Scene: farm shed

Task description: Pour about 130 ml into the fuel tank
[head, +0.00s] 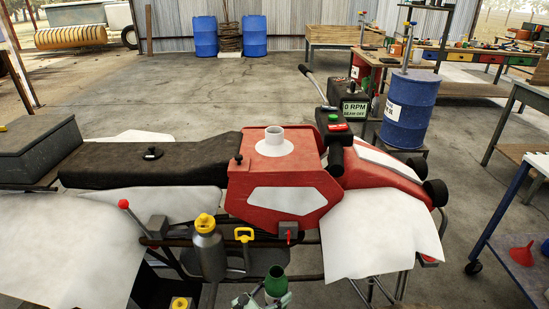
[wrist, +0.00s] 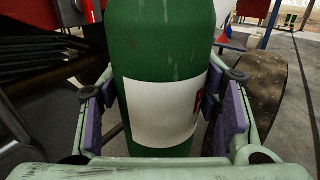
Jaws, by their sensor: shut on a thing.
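The red fuel tank (head: 240,195) is at the middle of the quad-like vehicle in the head view, with a short white open filler neck (head: 274,138) on top. My gripper (head: 265,299) is low in the head view, in front of and below the tank. It is shut on a green bottle (head: 276,283), whose open-looking top points up. In the wrist view the bottle (wrist: 165,40) stands upright between the purple finger pads, with a white label facing me. Its contents are not visible.
A grey bottle with a yellow cap (head: 208,255) and a yellow handle (head: 244,236) stand at the vehicle's near side. A blue drum (head: 409,110) and a cart with a red funnel (head: 522,253) are at right.

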